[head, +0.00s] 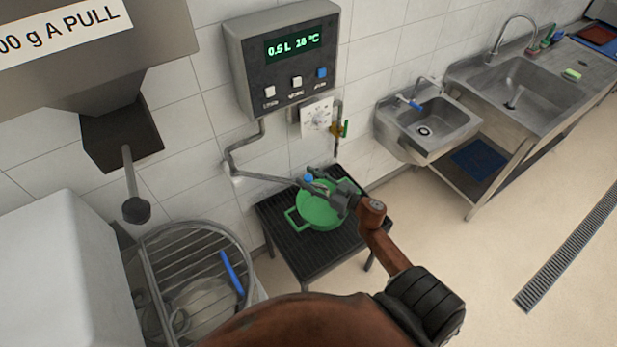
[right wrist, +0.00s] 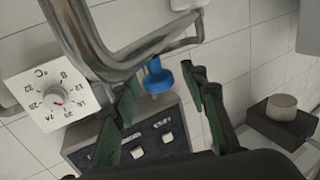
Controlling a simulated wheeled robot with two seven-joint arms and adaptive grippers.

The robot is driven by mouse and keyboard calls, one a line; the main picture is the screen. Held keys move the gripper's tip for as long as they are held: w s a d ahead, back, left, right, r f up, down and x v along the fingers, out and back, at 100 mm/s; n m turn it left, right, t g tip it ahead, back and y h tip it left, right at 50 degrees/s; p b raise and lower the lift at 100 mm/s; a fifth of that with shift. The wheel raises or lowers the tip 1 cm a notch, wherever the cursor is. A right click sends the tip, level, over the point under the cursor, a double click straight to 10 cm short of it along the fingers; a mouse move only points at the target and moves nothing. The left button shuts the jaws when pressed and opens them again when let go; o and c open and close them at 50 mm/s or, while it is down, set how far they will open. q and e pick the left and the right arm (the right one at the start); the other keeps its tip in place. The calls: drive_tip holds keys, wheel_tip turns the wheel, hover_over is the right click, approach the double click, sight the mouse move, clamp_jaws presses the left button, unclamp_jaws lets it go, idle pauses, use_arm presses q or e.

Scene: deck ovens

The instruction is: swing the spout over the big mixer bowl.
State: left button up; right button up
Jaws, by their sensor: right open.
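The metal spout (head: 268,179) comes from the wall below the water meter and reaches out over a green pot (head: 322,212). A blue knob (head: 308,178) sits near its outer end; it also shows in the right wrist view (right wrist: 158,76). My right gripper (head: 327,192) is open at the spout's end, above the pot. In the right wrist view its fingers (right wrist: 160,88) stand on either side of the blue knob, with no clear contact. The big mixer bowl (head: 205,300) is at the lower left under a wire guard (head: 190,245). My left gripper is not in view.
The pot stands on a dark slatted stand (head: 285,240) beside the mixer. A hopper chute (head: 120,130) with a lever hangs above the mixer. Sinks (head: 430,125) stand to the right.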

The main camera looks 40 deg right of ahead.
drive_tip(key=shift+w, duration=0.15)
clamp_jaws()
idle(0.4)
